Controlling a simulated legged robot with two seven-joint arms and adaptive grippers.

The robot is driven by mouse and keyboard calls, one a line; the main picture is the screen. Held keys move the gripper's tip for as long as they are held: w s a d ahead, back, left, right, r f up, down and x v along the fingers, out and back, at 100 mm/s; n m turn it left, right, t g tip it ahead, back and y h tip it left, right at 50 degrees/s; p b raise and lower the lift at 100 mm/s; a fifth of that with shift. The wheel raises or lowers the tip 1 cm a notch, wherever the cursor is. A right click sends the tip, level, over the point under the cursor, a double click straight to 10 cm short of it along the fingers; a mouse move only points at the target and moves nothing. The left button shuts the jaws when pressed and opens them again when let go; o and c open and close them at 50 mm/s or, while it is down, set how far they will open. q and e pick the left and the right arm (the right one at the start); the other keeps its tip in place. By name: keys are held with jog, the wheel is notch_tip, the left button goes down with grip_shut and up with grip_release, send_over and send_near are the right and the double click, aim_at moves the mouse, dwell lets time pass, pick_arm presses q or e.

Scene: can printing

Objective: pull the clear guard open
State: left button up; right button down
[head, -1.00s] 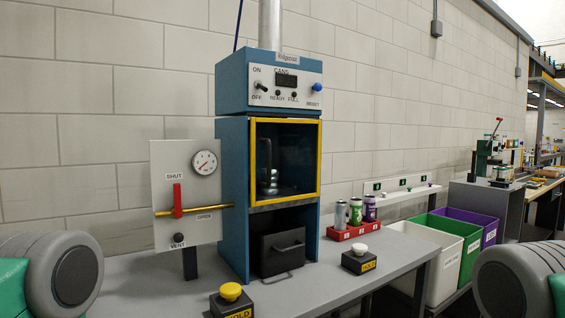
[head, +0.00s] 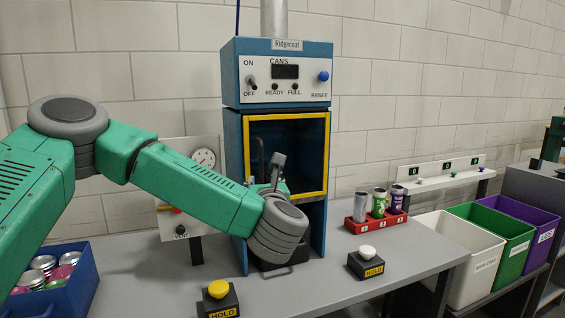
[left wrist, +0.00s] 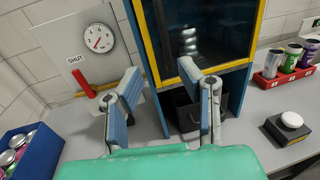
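The clear guard (head: 312,150) is a see-through panel in a yellow frame on the front of the blue machine, and it sits closed over the opening. It also shows in the left wrist view (left wrist: 215,30), with a stack of silvery cans behind it. My left gripper (head: 268,170) is in front of the guard's lower left part and hides some of it. In the left wrist view my left gripper (left wrist: 160,74) is open and empty, its right fingertip over the lower edge of the yellow frame. I cannot tell whether it touches. My right gripper is out of view.
A gauge panel with a red lever (left wrist: 82,76) stands left of the machine. Yellow (head: 219,289) and white (head: 367,252) button boxes stand in front. A red can rack (head: 376,219) and bins are on the right. A blue can crate (head: 75,285) is at left.

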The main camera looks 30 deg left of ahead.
aim_at(262, 167)
pick_arm(q)
jog(key=p+x, duration=0.1)
jog(key=x, duration=0.3)
jog(key=p+x, duration=0.1)
jog(key=x, duration=0.3)
jog(key=p+x, duration=0.1)
jog(key=x, duration=0.3)
jog(key=shift+w+d+p, duration=0.35)
jog(key=shift+p, duration=0.05)
jog(key=shift+w+a+f, duration=0.15)
jog(key=shift+w+a, duration=0.1)
jog(key=shift+a, duration=0.25)
jog(key=shift+d, duration=0.25)
grip_shut()
jog(key=shift+d, duration=0.1)
